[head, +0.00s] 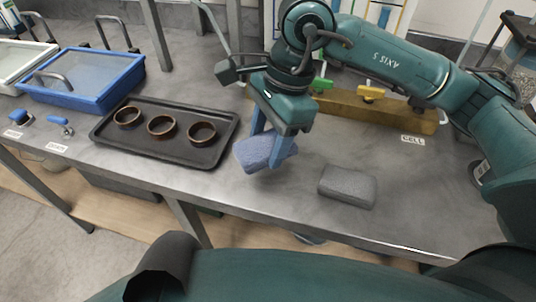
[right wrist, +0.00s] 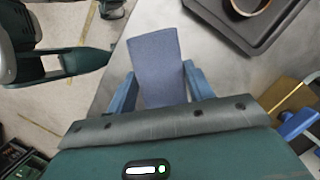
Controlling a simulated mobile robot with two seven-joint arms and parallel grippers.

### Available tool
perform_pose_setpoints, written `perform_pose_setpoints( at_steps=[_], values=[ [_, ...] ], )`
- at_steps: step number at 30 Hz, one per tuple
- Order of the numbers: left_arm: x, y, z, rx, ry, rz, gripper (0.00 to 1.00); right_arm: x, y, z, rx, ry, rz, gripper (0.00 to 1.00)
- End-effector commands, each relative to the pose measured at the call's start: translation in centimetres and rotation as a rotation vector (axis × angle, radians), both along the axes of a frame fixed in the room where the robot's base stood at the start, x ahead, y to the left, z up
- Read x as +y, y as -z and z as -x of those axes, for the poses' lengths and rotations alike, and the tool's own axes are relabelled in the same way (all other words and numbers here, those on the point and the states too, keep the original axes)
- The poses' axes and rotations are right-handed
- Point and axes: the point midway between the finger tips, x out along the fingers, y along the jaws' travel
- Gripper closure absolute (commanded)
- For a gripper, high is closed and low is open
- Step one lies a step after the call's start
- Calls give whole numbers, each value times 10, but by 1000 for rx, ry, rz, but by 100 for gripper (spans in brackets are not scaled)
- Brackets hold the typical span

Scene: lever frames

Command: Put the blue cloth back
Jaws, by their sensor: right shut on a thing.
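The blue cloth (head: 252,153) is a folded, block-shaped blue-grey pad. In the head view it is between the blue fingers of my right gripper (head: 268,150), close above the grey table's front part, right of the black tray. In the right wrist view the cloth (right wrist: 156,62) sticks out between the two fingers of my right gripper (right wrist: 160,88), which is shut on it. I cannot tell if its lower edge touches the table. My left gripper does not show in the head view.
A grey sponge-like block (head: 347,186) lies on the table (head: 300,215) to the right. A black tray (head: 180,111) with 3 brown rings is at left, beyond it a blue-framed box (head: 85,80). A wooden block (head: 350,108) with coloured levers stands behind.

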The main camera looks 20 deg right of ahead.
Motion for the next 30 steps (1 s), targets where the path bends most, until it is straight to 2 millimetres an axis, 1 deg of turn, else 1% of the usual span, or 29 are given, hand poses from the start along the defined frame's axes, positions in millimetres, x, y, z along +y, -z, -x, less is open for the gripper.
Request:
perform_pose_setpoints(
  at_steps=[1,7,12,14,20,23,24,30],
  values=[
    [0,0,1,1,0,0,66,0,6,0,1,1,-1,66],
    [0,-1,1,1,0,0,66,0,22,0,2,-1,0,66],
    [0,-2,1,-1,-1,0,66,0,46,0,2,-1,-1,66],
    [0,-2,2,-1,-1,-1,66,0,49,0,0,-2,0,66],
    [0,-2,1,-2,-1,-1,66,0,49,0,-2,-3,0,66],
    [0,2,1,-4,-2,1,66,0,53,0,-2,-3,0,66],
    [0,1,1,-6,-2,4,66,0,53,0,-2,-3,0,47],
    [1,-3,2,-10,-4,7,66,0,51,0,-2,-3,0,31]
  ],
)
